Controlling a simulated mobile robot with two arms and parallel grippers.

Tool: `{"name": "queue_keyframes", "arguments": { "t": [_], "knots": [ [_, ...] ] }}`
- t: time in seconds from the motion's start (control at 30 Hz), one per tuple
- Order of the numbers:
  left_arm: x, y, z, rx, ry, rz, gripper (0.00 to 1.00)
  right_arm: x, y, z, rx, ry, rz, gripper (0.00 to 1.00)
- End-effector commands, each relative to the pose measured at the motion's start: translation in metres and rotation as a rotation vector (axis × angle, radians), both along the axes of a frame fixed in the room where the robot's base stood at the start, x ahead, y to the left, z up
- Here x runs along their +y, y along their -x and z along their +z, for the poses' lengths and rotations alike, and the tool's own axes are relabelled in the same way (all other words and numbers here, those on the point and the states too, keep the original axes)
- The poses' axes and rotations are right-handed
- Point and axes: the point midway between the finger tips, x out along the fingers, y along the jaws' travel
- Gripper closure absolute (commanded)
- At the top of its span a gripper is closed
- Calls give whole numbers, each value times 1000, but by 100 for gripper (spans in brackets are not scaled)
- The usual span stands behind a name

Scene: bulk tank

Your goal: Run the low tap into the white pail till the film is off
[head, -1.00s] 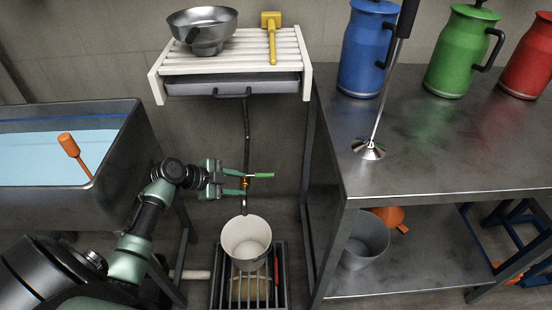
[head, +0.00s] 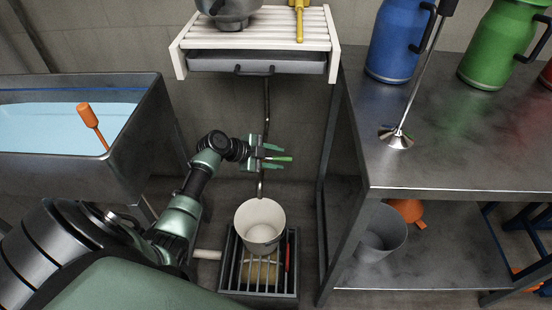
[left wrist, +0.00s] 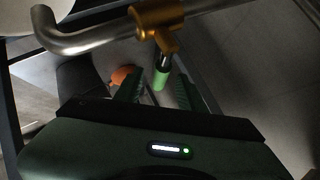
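The white pail (head: 260,240) stands upright and looks empty on a slatted grate, below the bent metal spout (head: 261,187) of the low tap. No stream shows from the spout. The tap's green lever (head: 282,158) points right in the head view. My left gripper (head: 277,157) is at the tap, its green fingers apart above and below the lever. In the left wrist view the lever's green end (left wrist: 161,78) lies between the spread fingers (left wrist: 158,92), with gaps beside it. The brass tap body (left wrist: 157,25) is just beyond. My right gripper is not in view.
A steel tank (head: 140,140) with pale blue contents and an orange-handled tool (head: 88,115) is at left. A slatted shelf (head: 255,38) overhangs the tap. A steel table (head: 440,150) with cans and a plunger stands right; a grey bucket (head: 383,238) sits beneath.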

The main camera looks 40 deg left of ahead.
Motion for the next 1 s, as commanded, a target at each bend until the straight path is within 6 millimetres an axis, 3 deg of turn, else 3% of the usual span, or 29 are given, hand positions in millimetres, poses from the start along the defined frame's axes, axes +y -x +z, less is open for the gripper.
{"name": "queue_keyframes", "arguments": {
  "t": [0.13,0.3,1.0],
  "knots": [
    [0,0,0,0,0,0,60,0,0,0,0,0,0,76],
    [0,0,0,0,0,0,100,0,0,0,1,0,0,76],
    [0,0,0,0,0,0,100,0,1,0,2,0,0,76]
  ]
}}
